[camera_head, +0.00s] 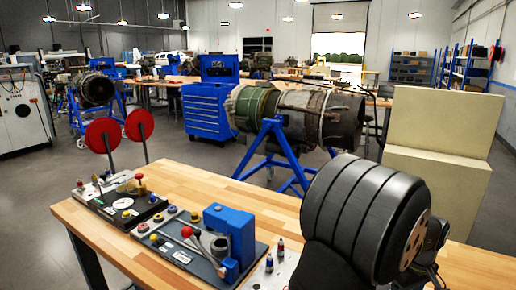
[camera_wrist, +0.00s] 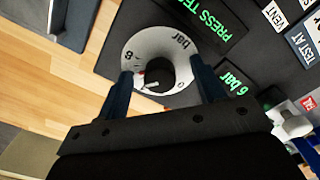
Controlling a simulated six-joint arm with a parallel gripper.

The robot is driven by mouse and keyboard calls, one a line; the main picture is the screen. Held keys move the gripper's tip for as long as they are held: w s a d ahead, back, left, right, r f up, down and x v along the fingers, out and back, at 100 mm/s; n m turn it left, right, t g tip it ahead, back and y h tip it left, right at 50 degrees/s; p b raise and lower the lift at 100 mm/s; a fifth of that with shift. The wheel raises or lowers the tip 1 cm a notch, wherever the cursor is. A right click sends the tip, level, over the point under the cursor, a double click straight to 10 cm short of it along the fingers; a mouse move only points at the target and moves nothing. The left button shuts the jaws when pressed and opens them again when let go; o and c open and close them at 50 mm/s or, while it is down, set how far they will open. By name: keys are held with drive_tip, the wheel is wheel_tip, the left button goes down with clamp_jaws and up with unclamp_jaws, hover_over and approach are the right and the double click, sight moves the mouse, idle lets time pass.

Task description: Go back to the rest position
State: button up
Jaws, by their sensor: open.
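In the wrist view my gripper (camera_wrist: 162,66) is open, with its two dark blue fingers apart and nothing held between them. I cannot tell how far the fingertips are from the dial. In the head view my gripper cannot be made out clearly. No marker for a rest position shows in either view.
The dial's dark panel carries green displays, "PRESS TES" (camera_wrist: 212,22) and "6 bar" (camera_wrist: 236,83), and labels. In the head view, a grooved black wheel (camera_head: 355,215) stands at the right of the wooden bench (camera_head: 185,185). A blue clamp block (camera_head: 232,226) and red discs (camera_head: 102,135) rise at left.

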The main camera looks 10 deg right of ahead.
drive_tip(key=n, duration=0.7)
drive_tip(key=shift+n, duration=0.4)
wheel_tip(320, 180, up, 16)
drive_tip(key=shift+d+f, duration=0.15)
drive_tip(key=shift+w, duration=0.1)
drive_tip(key=o, duration=0.4)
drive_tip(key=shift+c, duration=0.2)
drive_tip(key=o, duration=0.5)
drive_tip(key=s+r, duration=0.1)
drive_tip(key=s, duration=0.1)
drive_tip(key=s+a+r, duration=0.1)
drive_tip(key=r, duration=0.1)
drive_tip(key=shift+s+a, duration=0.2)
drive_tip(key=shift+s, duration=0.2)
drive_tip(key=shift+c, duration=0.2)
drive_tip(key=s+a+r, duration=0.5)
drive_tip(key=s+r, duration=0.1)
drive_tip(key=s, duration=0.3)
wheel_tip(320, 180, down, 10)
drive_tip(key=shift+w+a+r, duration=0.15)
drive_tip(key=shift+w+a, duration=0.05)
drive_tip(key=shift+w, duration=0.05)
